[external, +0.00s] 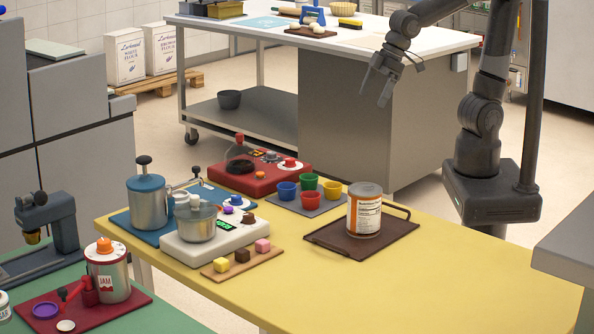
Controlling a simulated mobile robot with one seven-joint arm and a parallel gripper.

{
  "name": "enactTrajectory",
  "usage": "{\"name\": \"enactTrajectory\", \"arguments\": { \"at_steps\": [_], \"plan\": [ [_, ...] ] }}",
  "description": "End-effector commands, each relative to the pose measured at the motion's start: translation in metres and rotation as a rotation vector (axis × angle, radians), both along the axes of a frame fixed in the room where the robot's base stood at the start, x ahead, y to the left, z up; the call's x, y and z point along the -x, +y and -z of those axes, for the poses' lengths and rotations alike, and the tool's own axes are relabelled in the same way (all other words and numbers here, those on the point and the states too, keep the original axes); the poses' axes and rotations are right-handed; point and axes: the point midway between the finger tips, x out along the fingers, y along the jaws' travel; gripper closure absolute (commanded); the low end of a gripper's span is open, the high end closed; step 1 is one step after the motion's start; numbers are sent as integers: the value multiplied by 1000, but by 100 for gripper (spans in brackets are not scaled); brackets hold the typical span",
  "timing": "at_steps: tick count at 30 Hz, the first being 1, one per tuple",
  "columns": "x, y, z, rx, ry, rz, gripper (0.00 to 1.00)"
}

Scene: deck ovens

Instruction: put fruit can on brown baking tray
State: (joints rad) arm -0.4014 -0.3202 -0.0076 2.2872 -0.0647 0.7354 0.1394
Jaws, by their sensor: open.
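The fruit can (364,211), silver with a white and orange label, stands upright on the brown baking tray (331,240). The tray is dark brown with a raised handle and lies on the yellow table near its right side. The can covers part of the tray's middle. My gripper (384,92) is open and empty, held high above and behind the can, apart from it. It points down and shows in front of the white-topped island.
On the yellow table (425,290), left of the tray, stand several coloured cups (310,182), a white scale with a pot (195,222), a blue-lidded canister (147,200), a red appliance (258,177) and a board with small cakes (242,255). The table's front right is clear.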

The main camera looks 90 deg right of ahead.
Motion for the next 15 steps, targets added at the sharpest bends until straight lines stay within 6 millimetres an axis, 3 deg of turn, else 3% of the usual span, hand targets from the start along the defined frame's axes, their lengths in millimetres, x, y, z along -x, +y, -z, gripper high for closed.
{"name": "enactTrajectory", "arguments": {
  "at_steps": [1, 6, 10, 15],
  "plan": [
    [10, -24, -7, -5, -12, 45, 2],
    [53, -86, -17, -8, -32, 162, 2],
    [83, -115, -16, -8, -41, 234, 2],
    [107, -133, -14, -5, -49, 284, 2]
  ]
}}
